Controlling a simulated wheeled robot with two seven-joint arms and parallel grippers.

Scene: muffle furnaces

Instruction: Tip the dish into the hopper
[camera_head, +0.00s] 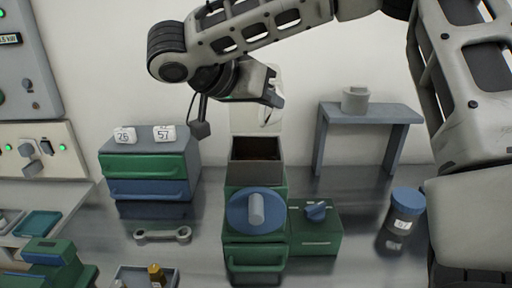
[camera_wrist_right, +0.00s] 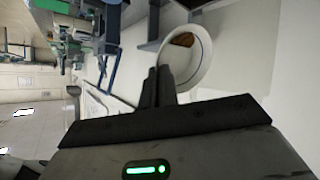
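The hopper (camera_head: 256,150) is a dark, open-topped box on top of a green mill-like unit in the middle of the bench. My right gripper (camera_head: 272,98) is above it, its arm coming in from the upper right. In the right wrist view, the two dark fingers (camera_wrist_right: 159,88) are closed together on the rim of a white round dish (camera_wrist_right: 196,72). A brown material (camera_wrist_right: 183,39) lies at one side inside the dish. In the head view the dish is hard to tell from the pale panel and wall behind. My left gripper is out of view.
A blue round knob (camera_head: 245,212) is on the front of the green unit. A drawer box (camera_head: 150,165) with number tags is left. A grey stand (camera_head: 368,113) bearing a pale pot (camera_head: 355,98) and a blue-capped jar (camera_head: 400,220) are right. A wrench-like bar (camera_head: 163,235) lies in front.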

